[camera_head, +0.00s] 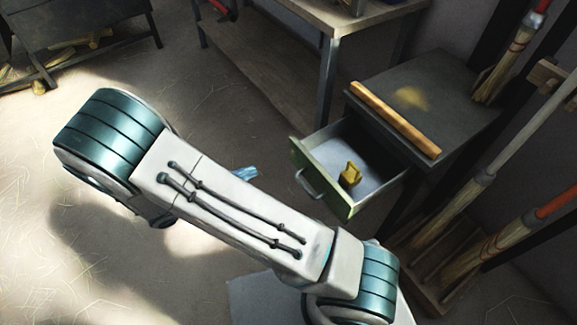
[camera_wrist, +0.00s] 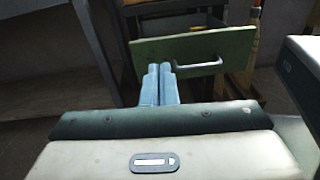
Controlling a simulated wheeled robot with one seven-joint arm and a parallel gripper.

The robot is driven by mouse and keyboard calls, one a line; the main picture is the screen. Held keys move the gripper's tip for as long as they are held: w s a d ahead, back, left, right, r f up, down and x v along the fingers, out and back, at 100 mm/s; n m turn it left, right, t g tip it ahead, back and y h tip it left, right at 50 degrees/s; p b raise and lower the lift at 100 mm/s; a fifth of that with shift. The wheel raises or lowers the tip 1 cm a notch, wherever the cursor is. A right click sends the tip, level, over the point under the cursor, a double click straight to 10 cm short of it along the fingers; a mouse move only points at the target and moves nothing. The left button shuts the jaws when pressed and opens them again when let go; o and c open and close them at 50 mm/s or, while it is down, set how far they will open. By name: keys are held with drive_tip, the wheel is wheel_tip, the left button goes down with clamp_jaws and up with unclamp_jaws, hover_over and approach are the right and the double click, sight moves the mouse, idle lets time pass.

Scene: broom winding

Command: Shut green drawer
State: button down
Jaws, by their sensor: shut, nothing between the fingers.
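The green drawer (camera_head: 322,182) is pulled out of a dark cabinet (camera_head: 455,85) on the right in the head view. A yellow object (camera_head: 350,174) lies inside it. Its green front (camera_wrist: 222,46) with a grey handle (camera_wrist: 198,68) faces me in the wrist view. My gripper (camera_wrist: 160,70) shows there as two blue fingers shut together and empty. The fingertips overlap the lower part of the drawer front, left of the handle; I cannot tell whether they touch it. In the head view my gripper (camera_head: 244,173) is mostly hidden behind my arm, left of the drawer.
A wooden bar (camera_head: 394,118) lies along the cabinet top's front edge. A workbench (camera_head: 345,22) stands behind and left of the drawer. Several brooms (camera_head: 482,185) lean at the right. The floor (camera_head: 235,95) left of the drawer is open, with scattered straw.

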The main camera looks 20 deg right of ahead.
sight(299, 149)
drive_tip(key=shift+n+t+h, duration=0.3)
drive_tip(key=shift+n+t, duration=0.3)
drive_tip(key=shift+t, duration=0.1)
drive_tip(key=b+x, duration=0.1)
drive_tip(key=x, duration=0.3)
drive_tip(key=f+b+x, duration=0.1)
drive_tip(key=x, duration=0.3)
drive_tip(key=f+b+x, duration=0.1)
drive_tip(key=x, duration=0.4)
drive_tip(key=shift+w+f+b, duration=0.1)
drive_tip(key=shift+w+b, duration=0.15)
drive_tip(key=shift+b, duration=0.05)
